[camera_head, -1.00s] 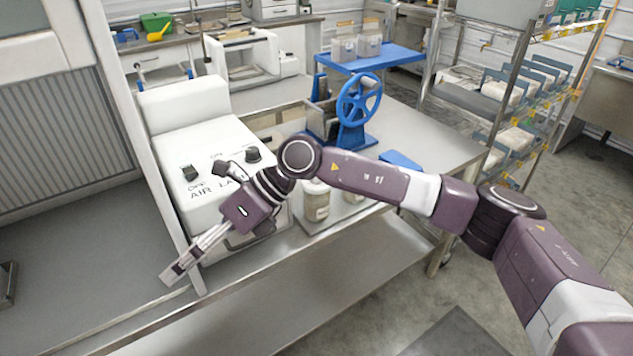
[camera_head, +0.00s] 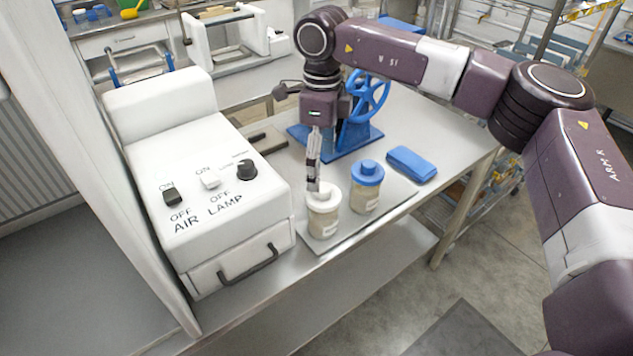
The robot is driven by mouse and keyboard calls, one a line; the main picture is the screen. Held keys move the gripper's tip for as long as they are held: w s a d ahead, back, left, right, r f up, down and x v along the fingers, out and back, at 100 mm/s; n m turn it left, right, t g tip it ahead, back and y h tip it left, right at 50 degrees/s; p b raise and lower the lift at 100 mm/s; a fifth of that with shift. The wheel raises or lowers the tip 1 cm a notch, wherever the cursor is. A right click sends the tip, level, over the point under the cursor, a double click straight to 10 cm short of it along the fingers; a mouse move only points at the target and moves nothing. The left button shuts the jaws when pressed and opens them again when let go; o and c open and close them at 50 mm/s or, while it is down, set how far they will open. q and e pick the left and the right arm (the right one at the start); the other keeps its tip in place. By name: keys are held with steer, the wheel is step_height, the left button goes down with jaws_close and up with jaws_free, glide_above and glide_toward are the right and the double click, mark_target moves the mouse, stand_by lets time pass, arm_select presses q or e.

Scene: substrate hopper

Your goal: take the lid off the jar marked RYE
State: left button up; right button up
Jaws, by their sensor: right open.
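Two jars stand side by side on a flat grey tray (camera_head: 345,236) on the steel bench. One jar (camera_head: 322,222) has a white lid (camera_head: 323,197); the other (camera_head: 366,197) has a blue lid (camera_head: 367,172). Both have small labels that are too small to read, so I cannot tell which is marked RYE. My right gripper (camera_head: 314,188) points down at the white lid, its fingertips at or just above the lid's back left part. It is open; whether it touches the lid I cannot tell. Both lids sit on their jars. My left gripper is not in view.
A white box (camera_head: 225,215) with AIR and LAMP switches stands left of the jars. A blue hand-wheel device (camera_head: 345,143) stands behind them. The bench's right part is clear.

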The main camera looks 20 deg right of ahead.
mark_target(324, 187)
steer(key=shift+s+f, duration=0.25)
steer(key=shift+f, duration=0.1)
steer(key=shift+s+d+f+p, duration=0.1)
steer(key=shift+s+f+p, duration=0.4)
steer(key=shift+f+p, duration=0.15)
steer(key=shift+w+d+f+p, duration=0.1)
steer(key=shift+f+p, duration=0.3)
steer(key=shift+f, duration=0.2)
steer(key=shift+w+d+f+p, duration=0.1)
steer(key=shift+f+p, duration=0.3)
steer(key=shift+f, duration=0.15)
steer(key=shift+w+f, duration=0.2)
steer(key=shift+f, duration=1.15)
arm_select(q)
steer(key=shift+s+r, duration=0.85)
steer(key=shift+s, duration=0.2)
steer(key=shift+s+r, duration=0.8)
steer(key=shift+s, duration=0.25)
arm_select(e)
steer(key=c, duration=0.9)
